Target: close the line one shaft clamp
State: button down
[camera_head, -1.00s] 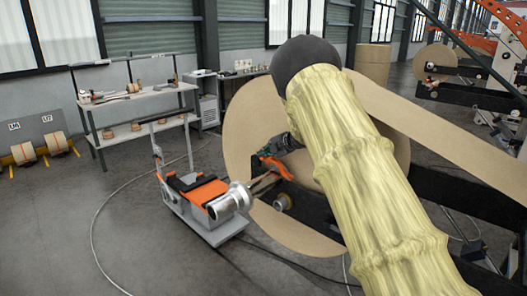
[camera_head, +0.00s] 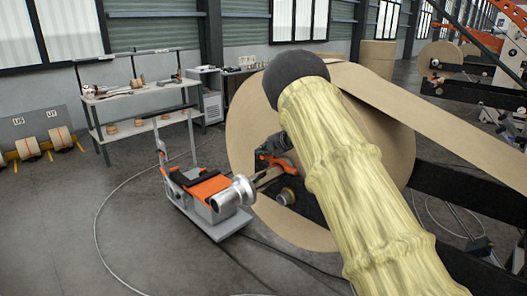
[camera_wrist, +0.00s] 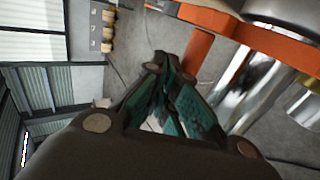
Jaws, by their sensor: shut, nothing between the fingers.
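An orange clamp part (camera_head: 276,160) shows at the front of the large kraft roll (camera_head: 245,125), beside the silver shaft end (camera_head: 232,194). My gripper (camera_head: 268,152) is at the orange part, partly hidden by my sleeved arm. In the wrist view, my gripper (camera_wrist: 162,66) has its dark, green-padded fingers drawn together with nothing between them. An orange bar (camera_wrist: 197,50) lies just right of the fingertips; I cannot tell whether they touch. A shiny metal cylinder (camera_wrist: 250,88) and a wider orange part (camera_wrist: 235,27) lie farther right. The clamp's exact position is unclear.
An orange and grey cart (camera_head: 205,205) stands left of the roll. A shelf table (camera_head: 140,95) and small rolls on a rack (camera_head: 28,148) are farther left. The paper web (camera_head: 450,128) runs to the right.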

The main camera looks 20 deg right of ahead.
jog(key=r+p, duration=0.2)
jog(key=r, duration=0.1)
jog(key=r+p, duration=0.1)
jog(key=shift+s+d+r, duration=0.2)
jog(key=shift+s+r, duration=0.05)
jog(key=shift+s, duration=0.1)
notch_tip(320, 180, up, 9)
jog(key=s+b, duration=0.1)
jog(key=b, duration=0.3)
jog(key=shift+s+d, duration=0.35)
jog(key=shift+d, duration=0.05)
